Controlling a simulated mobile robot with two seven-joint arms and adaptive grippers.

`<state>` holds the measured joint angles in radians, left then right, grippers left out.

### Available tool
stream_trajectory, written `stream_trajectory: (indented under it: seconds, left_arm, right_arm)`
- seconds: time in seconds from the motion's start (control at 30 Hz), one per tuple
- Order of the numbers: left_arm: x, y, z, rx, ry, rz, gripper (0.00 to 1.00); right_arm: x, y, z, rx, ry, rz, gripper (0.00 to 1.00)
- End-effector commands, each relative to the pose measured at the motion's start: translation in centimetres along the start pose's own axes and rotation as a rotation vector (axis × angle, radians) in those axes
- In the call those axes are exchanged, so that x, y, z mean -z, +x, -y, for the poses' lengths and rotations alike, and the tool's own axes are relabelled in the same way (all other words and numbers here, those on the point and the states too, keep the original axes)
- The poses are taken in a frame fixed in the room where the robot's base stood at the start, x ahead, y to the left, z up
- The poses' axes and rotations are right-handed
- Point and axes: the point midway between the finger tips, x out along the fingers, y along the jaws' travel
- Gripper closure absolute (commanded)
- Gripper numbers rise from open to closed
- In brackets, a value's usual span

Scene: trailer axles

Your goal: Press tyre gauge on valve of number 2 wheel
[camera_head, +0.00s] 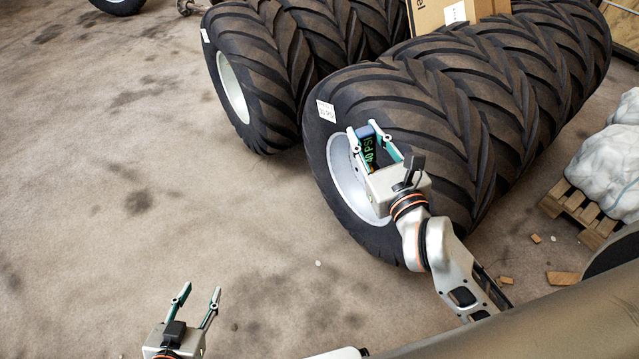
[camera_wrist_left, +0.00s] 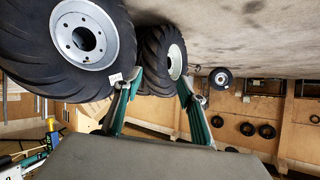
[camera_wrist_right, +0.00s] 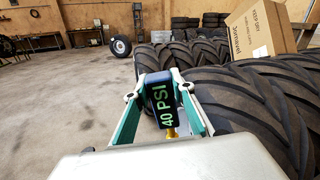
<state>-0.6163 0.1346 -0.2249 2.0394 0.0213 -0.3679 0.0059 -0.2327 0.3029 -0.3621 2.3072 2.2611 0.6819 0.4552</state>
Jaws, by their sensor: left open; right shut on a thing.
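My right gripper (camera_head: 369,134) is shut on a tyre gauge (camera_head: 367,152), a dark block with green digits. In the right wrist view the gauge (camera_wrist_right: 161,98) reads 40 PSI and has a yellow stem below. It is in front of the near wheel's pale rim (camera_head: 345,172). The near big tyre (camera_head: 405,105) has a white tag (camera_head: 325,110) whose small print I cannot read fully. My left gripper (camera_head: 199,290) is open and empty, low at the left.
A second big wheel (camera_head: 262,75) stands behind the near one, also tagged. A cardboard box (camera_head: 430,14) rests on top of the tyres. A pallet (camera_head: 578,207) with pale sacks (camera_head: 610,165) is at right. The floor at left is clear.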

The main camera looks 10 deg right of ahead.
Motion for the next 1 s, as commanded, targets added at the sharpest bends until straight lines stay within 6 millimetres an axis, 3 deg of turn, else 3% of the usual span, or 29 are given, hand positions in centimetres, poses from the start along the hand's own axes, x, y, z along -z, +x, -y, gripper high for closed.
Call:
stream_trajectory:
  seconds: [0.03, 0.27, 0.37, 0.57, 0.7, 0.9, 1.0]
  left_arm:
    - [-0.7, 0.9, -0.4, -0.003, -0.001, -0.016, 0.59]
    - [-0.3, 2.5, -1.4, -0.015, -0.011, -0.083, 0.59]
    - [-0.8, 3.2, -2.1, -0.024, -0.02, -0.1, 0.59]
    - [-3.2, 4.4, -3.7, -0.048, -0.053, -0.105, 0.59]
    - [-5.2, 5.1, -4.8, -0.067, -0.082, -0.091, 0.59]
    - [-7.8, 5.7, -5.9, -0.087, -0.125, -0.062, 0.59]
    - [-8.4, 5.9, -6.2, -0.093, -0.14, -0.054, 0.59]
  right_arm:
    - [1.5, 1.4, -0.8, -0.016, -0.053, 0.005, 1.0]
    - [5.1, 6.7, -3.3, -0.078, -0.312, 0.016, 1.0]
    - [7.6, 9.1, -4.5, -0.109, -0.454, 0.027, 1.0]
    - [15.7, 14.4, -7.3, -0.177, -0.782, 0.068, 1.0]
    - [22.2, 17.5, -8.9, -0.208, -0.988, 0.111, 1.0]
    - [31.2, 20.9, -10.3, -0.225, -1.212, 0.168, 1.0]
    - [34.3, 22.1, -10.7, -0.224, -1.283, 0.195, 1.0]
